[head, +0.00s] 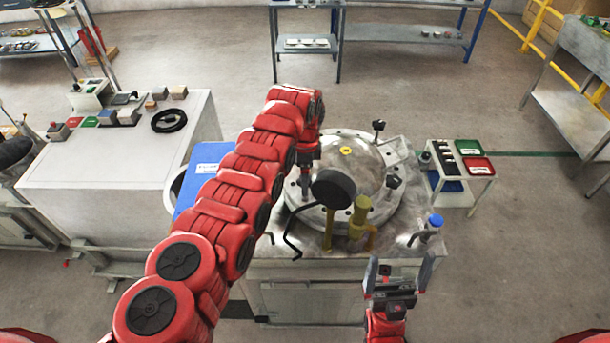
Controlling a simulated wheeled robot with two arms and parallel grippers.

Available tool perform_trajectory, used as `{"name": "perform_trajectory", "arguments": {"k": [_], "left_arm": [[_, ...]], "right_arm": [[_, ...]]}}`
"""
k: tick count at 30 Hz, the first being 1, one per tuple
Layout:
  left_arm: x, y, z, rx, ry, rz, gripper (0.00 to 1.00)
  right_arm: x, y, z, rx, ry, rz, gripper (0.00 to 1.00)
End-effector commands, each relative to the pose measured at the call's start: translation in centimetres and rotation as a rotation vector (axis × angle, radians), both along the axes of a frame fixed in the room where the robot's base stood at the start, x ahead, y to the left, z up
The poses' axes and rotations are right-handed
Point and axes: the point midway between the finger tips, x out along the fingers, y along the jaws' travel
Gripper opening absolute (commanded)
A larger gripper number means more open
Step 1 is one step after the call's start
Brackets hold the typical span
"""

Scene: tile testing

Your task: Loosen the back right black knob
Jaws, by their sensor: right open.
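The round metal machine (360,165) has a lid with a yellow label and stands on a bench in the middle. The back right black knob (379,126) stands up at the lid's far right rim, with no gripper at it. Another black knob (393,181) is at the right rim, nearer me. My left arm reaches across the machine's left side; its gripper (305,184) points down by the lid's left rim, mostly hidden, and its fingers are unclear. My right gripper (399,272) is open and empty in front of the bench's right front corner, apart from the knobs.
A dark round gauge (333,188) and brass fittings (361,215) rise at the machine's front. A blue-capped part (435,221) is at the bench's right corner. A small cart (470,185) with red and green trays stands right. A white cabinet (125,150) is left.

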Motion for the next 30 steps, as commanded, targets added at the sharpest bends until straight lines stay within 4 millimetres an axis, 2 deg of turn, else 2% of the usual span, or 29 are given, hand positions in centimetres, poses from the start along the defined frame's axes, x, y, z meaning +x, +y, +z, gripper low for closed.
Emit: {"name": "perform_trajectory", "arguments": {"k": [4, 15, 18, 30], "left_arm": [[0.02, 0.0, 0.02, 0.0, -0.001, 0.0, 0.82], [0.02, -0.01, 0.03, 0.0, -0.001, 0.0, 0.15], [0.02, -0.01, 0.03, 0.0, -0.001, 0.0, 0.0], [0.15, -0.06, -0.12, -0.003, -0.005, 0.083, 0.0]], "right_arm": [[0.01, 0.0, -0.02, 0.0, 0.0, 0.0, 1.0], [0.0, 0.0, -0.01, 0.0, 0.0, 0.0, 1.0], [0.0, 0.0, -0.02, 0.0, 0.0, 0.0, 1.0], [0.0, 0.0, -0.96, 0.0, 0.0, 0.0, 1.0]]}}
